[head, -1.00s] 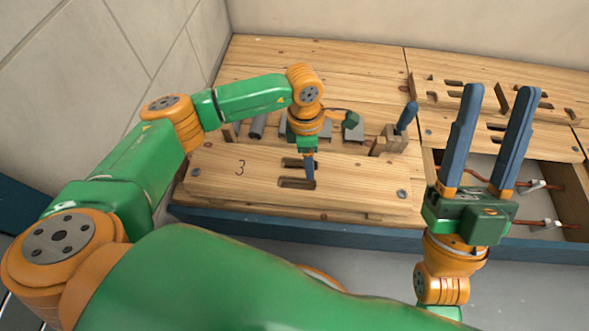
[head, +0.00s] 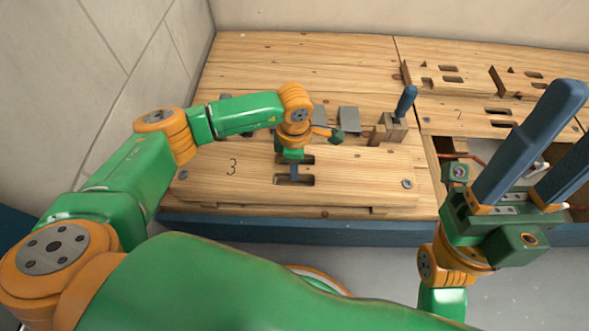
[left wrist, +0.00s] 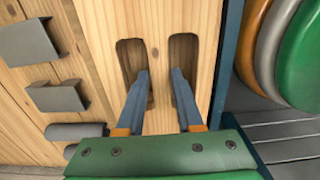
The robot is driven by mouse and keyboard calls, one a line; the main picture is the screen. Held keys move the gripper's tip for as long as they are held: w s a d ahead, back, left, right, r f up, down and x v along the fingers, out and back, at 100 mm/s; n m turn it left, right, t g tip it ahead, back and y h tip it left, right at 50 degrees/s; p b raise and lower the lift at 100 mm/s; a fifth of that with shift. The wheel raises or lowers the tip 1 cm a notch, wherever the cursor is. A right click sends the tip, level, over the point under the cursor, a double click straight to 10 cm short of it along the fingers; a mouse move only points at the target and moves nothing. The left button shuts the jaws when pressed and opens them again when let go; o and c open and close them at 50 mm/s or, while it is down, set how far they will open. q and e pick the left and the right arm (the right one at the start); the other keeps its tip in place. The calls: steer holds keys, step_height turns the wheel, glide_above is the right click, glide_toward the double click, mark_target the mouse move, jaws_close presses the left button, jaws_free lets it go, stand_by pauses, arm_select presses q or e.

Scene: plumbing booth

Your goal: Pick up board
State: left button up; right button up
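The board (head: 350,178) is a flat pale wooden plate marked 3, with a bolt near each end and two slots near its middle. It lies at the front of the bench. In the left wrist view the board (left wrist: 158,60) fills the middle. My left gripper (left wrist: 160,75) is open and empty, pointing down. One finger is in each slot, with the wooden bar between them. The fingertips are partly hidden inside the slots. In the head view my left gripper (head: 294,176) is over these slots. My right gripper (head: 570,130) is open and empty, raised at the right, away from the board.
Behind the board lie grey metal pieces (head: 348,118) and a blue-handled tool (head: 406,100) in a wooden block. More slotted wooden boards (head: 440,82) are at the back right. An open bay with copper pipes is partly behind my right gripper.

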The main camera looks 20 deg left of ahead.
arm_select(q)
jaws_close()
stand_by(1.1)
